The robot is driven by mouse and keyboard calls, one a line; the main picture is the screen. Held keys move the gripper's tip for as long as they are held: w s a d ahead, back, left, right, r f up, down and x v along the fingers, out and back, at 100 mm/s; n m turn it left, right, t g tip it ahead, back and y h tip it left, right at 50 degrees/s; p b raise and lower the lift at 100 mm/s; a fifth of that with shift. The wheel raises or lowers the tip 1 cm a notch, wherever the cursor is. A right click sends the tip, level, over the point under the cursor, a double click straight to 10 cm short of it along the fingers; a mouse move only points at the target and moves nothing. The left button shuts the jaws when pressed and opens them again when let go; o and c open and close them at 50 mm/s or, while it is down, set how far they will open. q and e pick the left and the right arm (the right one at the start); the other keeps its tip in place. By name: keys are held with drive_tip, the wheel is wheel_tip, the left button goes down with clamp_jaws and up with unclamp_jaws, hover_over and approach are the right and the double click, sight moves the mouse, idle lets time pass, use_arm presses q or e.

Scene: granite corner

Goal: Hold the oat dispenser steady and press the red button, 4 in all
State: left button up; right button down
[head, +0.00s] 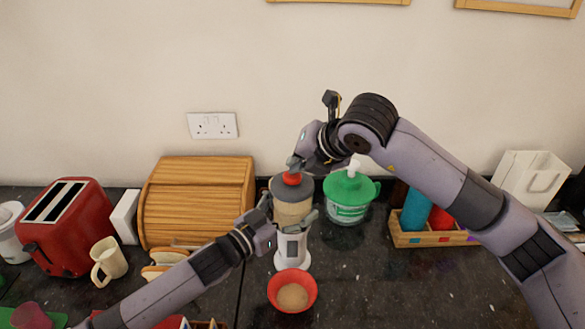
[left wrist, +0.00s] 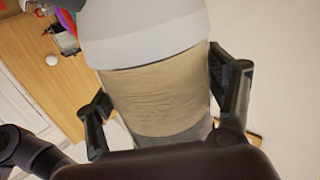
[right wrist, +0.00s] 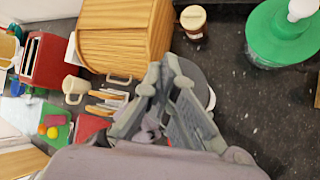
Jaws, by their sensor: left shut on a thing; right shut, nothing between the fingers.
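The oat dispenser (head: 292,248) stands upright on the dark worktop, with a clear oat-filled hopper, white base and grey lid. Its red button (head: 292,179) is on top. My left gripper (head: 291,221) is shut around the hopper; in the left wrist view a finger lies on each side of the oats (left wrist: 155,95). My right gripper (head: 293,164) is shut and empty, fingertips just above or on the button; I cannot tell if they touch. A red bowl (head: 273,299) with oats sits under the dispenser.
A green-lidded pump container (head: 346,212) stands close right of the dispenser. A wooden bread bin (head: 196,205), red toaster (head: 72,245) and cream mug (head: 112,259) stand left. A wooden box (head: 430,238) with bottles is right. A lidded jar (right wrist: 193,22) shows in the right wrist view.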

drive_tip(key=shift+f, duration=0.15)
drive_tip(key=shift+r, duration=1.5)
drive_tip(key=shift+r, duration=0.15)
drive_tip(key=shift+r, duration=2.4)
wheel_tip(320, 180, up, 4)
drive_tip(key=shift+f, duration=0.1)
drive_tip(key=shift+f, duration=0.15)
drive_tip(key=shift+f, duration=4.25)
